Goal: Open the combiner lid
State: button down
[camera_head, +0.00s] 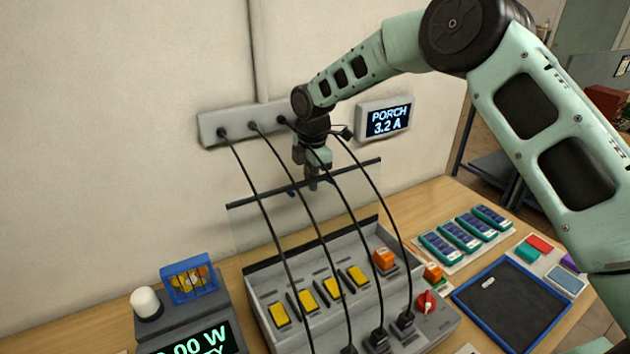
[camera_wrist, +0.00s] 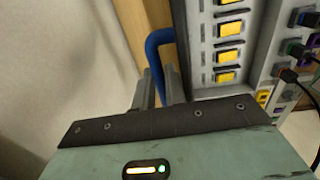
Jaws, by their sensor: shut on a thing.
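The combiner (camera_head: 262,292) is a grey box on the wooden bench, with yellow switches in a row and one orange block. Its clear lid (camera_head: 265,228) stands raised, roughly upright, above the box's back edge, with a dark bar along its top. My gripper (camera_head: 312,184) is at that bar, pointing down. In the wrist view, my gripper's fingers (camera_wrist: 161,85) are closed around a blue handle (camera_wrist: 154,42), partly hidden by them. The combiner's yellow switches (camera_wrist: 228,52) show beyond the handle.
Black cables (camera_head: 262,200) run from a grey wall strip (camera_head: 210,128) down across the lid to the combiner's front. A wall display (camera_head: 386,119) reads "PORCH 3.2 A". A blue-rimmed tray (camera_head: 515,310) and several green-blue modules (camera_head: 460,236) lie right. A dark meter (camera_head: 185,320) stands left.

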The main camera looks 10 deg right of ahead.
jog(key=shift+w+f, duration=0.15)
jog(key=shift+f, duration=0.15)
jog(key=c, duration=1.5)
grip_release()
jog(key=shift+o, duration=0.2)
jog(key=shift+w+r, duration=0.1)
jog(key=shift+r, duration=0.05)
notch_tip(320, 180, up, 17)
jog(key=s+b, duration=0.1)
jog(key=b, duration=0.4)
jog(key=shift+r, duration=0.2)
jog(key=shift+d, duration=0.1)
